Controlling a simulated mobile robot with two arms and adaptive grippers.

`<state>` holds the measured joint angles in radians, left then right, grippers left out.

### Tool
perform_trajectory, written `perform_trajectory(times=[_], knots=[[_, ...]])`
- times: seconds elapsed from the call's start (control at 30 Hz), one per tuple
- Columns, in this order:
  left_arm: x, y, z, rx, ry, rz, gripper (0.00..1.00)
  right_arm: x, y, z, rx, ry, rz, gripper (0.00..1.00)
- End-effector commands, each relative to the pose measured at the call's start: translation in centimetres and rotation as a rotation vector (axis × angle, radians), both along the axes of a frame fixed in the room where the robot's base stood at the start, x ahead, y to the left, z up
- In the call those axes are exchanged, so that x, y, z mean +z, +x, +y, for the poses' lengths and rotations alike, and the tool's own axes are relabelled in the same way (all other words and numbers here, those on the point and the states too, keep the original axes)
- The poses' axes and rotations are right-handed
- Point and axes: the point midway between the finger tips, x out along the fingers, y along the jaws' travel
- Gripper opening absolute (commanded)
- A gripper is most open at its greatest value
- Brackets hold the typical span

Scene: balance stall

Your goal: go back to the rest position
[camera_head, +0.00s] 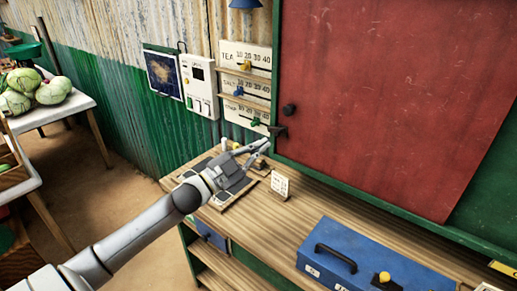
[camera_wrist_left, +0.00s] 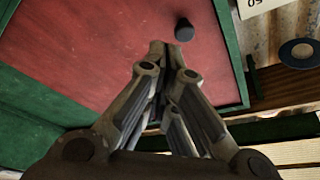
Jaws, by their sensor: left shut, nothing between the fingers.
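My left gripper (camera_head: 262,145) reaches in from the left in the head view, above the left end of the wooden counter (camera_head: 312,200). It is shut and empty. In the left wrist view its fingers (camera_wrist_left: 160,52) point toward the red door panel (camera_wrist_left: 80,50) and its dark round knob (camera_wrist_left: 184,29). In the head view the red panel (camera_head: 390,90) stands behind the counter, with the fingertips near its lower left corner. My right gripper is not in view.
A blue box (camera_head: 335,255) with a black handle and yellow knob stands on the counter at front right. A small white card (camera_head: 280,185) stands near my gripper. Slider boards (camera_head: 245,85) and a white switch box (camera_head: 200,88) hang on the wall. Cabbages (camera_head: 35,90) lie at left.

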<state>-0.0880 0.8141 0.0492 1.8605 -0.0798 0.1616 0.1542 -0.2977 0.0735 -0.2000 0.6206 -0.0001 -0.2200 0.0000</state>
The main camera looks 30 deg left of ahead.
Motion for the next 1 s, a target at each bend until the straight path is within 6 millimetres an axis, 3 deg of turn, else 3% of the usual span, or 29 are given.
perform_trajectory(times=[0.37, 0.47, 0.57, 0.77, 1.0], knots=[[-0.1, 0.0, 0.0, 0.001, -0.001, 0.002, 0.0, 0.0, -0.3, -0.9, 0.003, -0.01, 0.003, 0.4], [-1.1, -0.1, -0.3, 0.018, -0.018, 0.03, 0.0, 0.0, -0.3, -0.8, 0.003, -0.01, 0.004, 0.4], [-3.6, -0.5, -0.9, 0.067, -0.059, 0.108, 0.0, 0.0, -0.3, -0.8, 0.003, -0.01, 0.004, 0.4], [-11.9, -3.4, -3.1, 0.224, -0.17, 0.39, 0.0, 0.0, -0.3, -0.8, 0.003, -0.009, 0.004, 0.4], [-20.8, -10.8, -6.9, 0.387, -0.277, 0.785, 0.0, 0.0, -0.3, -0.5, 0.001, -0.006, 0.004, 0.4]])
